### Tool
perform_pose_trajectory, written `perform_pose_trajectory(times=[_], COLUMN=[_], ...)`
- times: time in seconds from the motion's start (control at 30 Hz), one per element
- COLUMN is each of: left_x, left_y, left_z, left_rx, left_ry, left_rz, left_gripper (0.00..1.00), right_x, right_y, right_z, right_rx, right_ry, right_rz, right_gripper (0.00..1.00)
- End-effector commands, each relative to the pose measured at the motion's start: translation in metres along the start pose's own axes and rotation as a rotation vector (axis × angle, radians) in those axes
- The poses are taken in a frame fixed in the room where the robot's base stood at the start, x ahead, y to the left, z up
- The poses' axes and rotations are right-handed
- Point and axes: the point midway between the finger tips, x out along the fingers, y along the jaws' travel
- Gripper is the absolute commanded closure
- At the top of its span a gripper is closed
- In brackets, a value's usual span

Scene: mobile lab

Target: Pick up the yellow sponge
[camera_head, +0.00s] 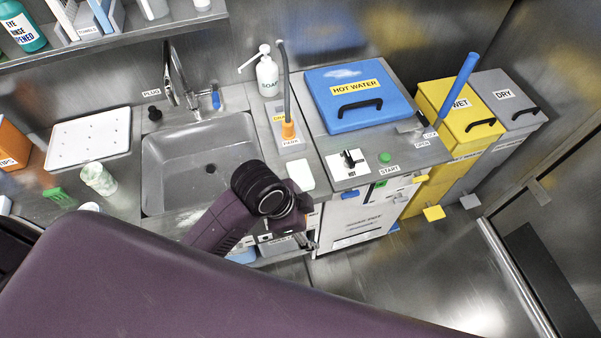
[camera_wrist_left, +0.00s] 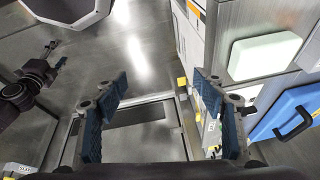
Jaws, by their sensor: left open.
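No clearly yellow sponge shows. A pale cream block (camera_head: 300,176) lies on the counter at the sink's right edge in the head view. A pale, faintly greenish block (camera_wrist_left: 262,55) shows at upper right in the left wrist view, likely the same one. My left gripper (camera_wrist_left: 158,88) is open and empty, its two blue-padded fingers apart; the block is beyond and right of the right finger. In the head view my purple left arm hides much of the front, and its fingers are not clear. A dark jointed gripper (camera_wrist_left: 48,65), seemingly my right one, is at the left wrist view's left edge.
The sink (camera_head: 200,160) is left of the block. A soap bottle (camera_head: 267,72) and an orange-based wand (camera_head: 288,130) stand behind it. The blue hot water lid (camera_head: 360,85) is to the right, then yellow (camera_head: 460,105) and grey (camera_head: 508,100) bins.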

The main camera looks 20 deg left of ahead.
Motion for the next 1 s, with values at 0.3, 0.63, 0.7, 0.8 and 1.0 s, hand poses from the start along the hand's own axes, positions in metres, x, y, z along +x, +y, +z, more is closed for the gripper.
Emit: perform_pose_trajectory(times=[0.3, 0.63, 0.7, 0.8, 1.0], left_x=[0.01, -0.019, -0.027, -0.035, -0.026], left_y=[-0.044, -0.138, -0.153, -0.165, -0.168], left_z=[-0.038, -0.026, -0.022, -0.018, -0.011], left_rx=[0.639, 1.251, 1.312, 1.364, 1.39], left_ry=[-0.051, -0.193, -0.209, -0.221, -0.224], left_rz=[0.103, 0.271, 0.296, 0.321, 0.339], left_gripper=[0.36, 0.36, 0.36, 0.36, 0.36], right_x=[0.0, 0.0, 0.0, 0.0, -0.004], right_y=[0.007, 0.006, 0.006, 0.006, 0.004], right_z=[-0.005, -0.004, -0.004, -0.004, -0.004], right_rx=[0.003, 0.002, 0.002, 0.001, 0.001], right_ry=[0.007, 0.007, 0.007, 0.006, 0.005], right_rz=[0.008, 0.007, 0.007, 0.007, 0.005], right_gripper=[0.46, 0.46, 0.46, 0.46, 0.46])
